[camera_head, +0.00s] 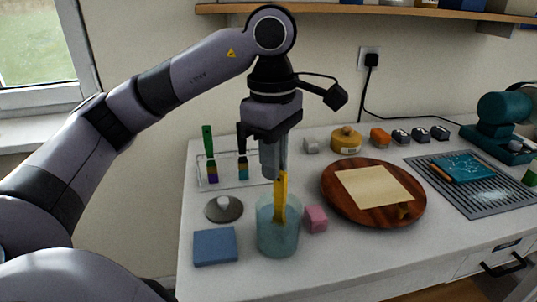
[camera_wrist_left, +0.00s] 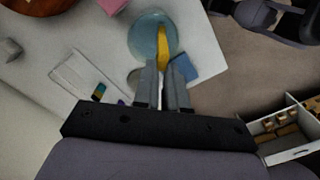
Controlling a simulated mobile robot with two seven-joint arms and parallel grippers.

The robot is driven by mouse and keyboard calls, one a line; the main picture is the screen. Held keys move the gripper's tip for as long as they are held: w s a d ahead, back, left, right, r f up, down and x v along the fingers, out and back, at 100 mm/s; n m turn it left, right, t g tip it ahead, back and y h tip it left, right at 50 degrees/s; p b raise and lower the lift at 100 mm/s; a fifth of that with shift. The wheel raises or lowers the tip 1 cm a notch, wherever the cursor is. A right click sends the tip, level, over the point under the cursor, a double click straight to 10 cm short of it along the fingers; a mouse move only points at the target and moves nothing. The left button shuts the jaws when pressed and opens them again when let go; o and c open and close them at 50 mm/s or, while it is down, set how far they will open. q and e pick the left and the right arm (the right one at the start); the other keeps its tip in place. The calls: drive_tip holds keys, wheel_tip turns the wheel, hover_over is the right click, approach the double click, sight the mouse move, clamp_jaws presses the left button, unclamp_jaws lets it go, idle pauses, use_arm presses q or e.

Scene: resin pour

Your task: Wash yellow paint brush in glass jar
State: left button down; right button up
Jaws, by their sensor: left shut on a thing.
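The yellow paint brush (camera_head: 281,196) stands nearly upright, its lower end inside the glass jar (camera_head: 278,240). The jar is bluish and see-through and stands near the front of the white table. My left gripper (camera_head: 274,172) points down above the jar and is shut on the upper part of the brush. In the left wrist view the brush (camera_wrist_left: 163,45) runs from between the fingers (camera_wrist_left: 163,92) into the round jar (camera_wrist_left: 150,25). The bristles are hard to make out through the jar. My right gripper is not in view.
A blue pad (camera_head: 215,246) lies left of the jar, a pink block (camera_head: 316,219) right of it. Behind are a small metal disc (camera_head: 223,208), a clear tray (camera_head: 204,180) with other brushes and a round wooden board (camera_head: 340,206). A grey grooved mat (camera_head: 495,205) lies right.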

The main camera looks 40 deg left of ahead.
use_arm(q)
wheel_tip(320, 180, up, 8)
drive_tip(key=p, duration=0.6)
drive_tip(key=shift+w+a+r+p, duration=0.25)
drive_tip(key=shift+w+a+p, duration=0.15)
drive_tip(key=shift+w+a, duration=0.05)
idle(1.4)
idle(0.8)
wheel_tip(320, 180, up, 6)
idle(0.6)
idle(0.4)
